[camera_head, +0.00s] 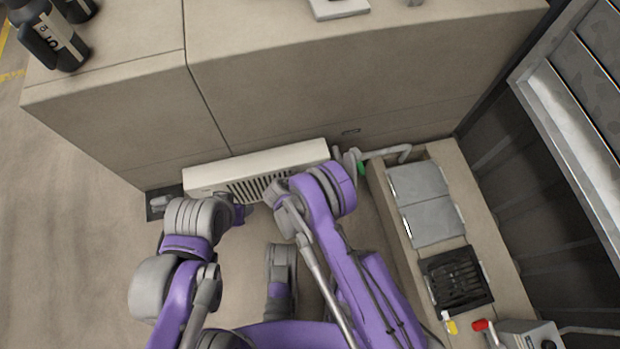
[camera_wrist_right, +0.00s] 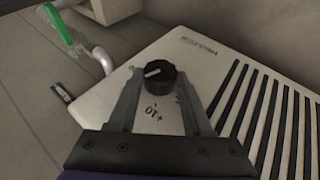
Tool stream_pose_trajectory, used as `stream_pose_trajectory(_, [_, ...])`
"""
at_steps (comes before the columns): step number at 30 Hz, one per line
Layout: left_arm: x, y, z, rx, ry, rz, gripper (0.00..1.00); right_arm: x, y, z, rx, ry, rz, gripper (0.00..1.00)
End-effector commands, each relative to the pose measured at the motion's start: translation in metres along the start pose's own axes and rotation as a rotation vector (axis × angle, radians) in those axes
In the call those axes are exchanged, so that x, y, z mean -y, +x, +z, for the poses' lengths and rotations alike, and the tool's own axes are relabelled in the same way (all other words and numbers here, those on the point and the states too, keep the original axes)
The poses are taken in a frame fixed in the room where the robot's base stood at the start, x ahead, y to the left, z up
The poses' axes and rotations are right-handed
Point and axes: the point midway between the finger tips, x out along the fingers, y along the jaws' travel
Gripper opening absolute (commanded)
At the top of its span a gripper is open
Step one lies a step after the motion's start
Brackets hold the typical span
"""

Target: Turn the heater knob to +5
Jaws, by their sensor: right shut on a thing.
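The heater (camera_head: 215,178) is a white box with dark slats at the foot of the beige cabinet in the head view; its slatted panel (camera_wrist_right: 207,62) fills the right of the right wrist view. The heater knob (camera_wrist_right: 157,77) is round and black with a pale pointer mark, with "+10" printed upside down beside it. The pointer mark lies roughly sideways; its exact setting cannot be read. My right gripper (camera_wrist_right: 159,80) is shut on the knob, one finger on each side. In the head view my right arm hides the knob. My left arm is at the heater's left; its fingers cannot be made out.
A green-handled pipe valve (camera_wrist_right: 62,28) is beyond the heater's edge. A beige bench (camera_head: 490,235) with grey lids (camera_head: 425,200) and a black tray (camera_head: 456,279) stands at the right. Dark bottles (camera_head: 48,35) stand on the cabinet (camera_head: 340,70). Floor is open at the left.

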Motion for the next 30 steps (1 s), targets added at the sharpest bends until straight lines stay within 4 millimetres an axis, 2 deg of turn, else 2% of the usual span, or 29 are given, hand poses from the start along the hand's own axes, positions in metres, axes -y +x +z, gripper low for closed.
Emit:
stream_pose_trajectory(11, [0.0,0.0,0.0,0.0,0.0,0.0,0.5,0.0,0.001,0.001,0.001,-0.002,0.003,0.0])
stream_pose_trajectory(12, [0.0,0.0,0.0,0.0,0.0,0.0,0.5,0.0,0.001,0.001,0.001,-0.002,0.003,0.55])
stream_pose_trajectory(16, [0.0,0.0,0.0,0.0,0.0,0.0,0.5,0.0,0.001,0.001,0.001,-0.001,0.003,0.79])
stream_pose_trajectory(26, [0.0,0.0,0.0,0.0,0.0,0.0,0.5,0.0,-0.002,0.0,0.001,-0.002,0.003,0.8])
stream_pose_trajectory(30, [0.0,-0.004,-0.001,0.001,0.0,0.0,0.5,0.0,-0.018,0.0,0.0,-0.002,0.002,0.8])
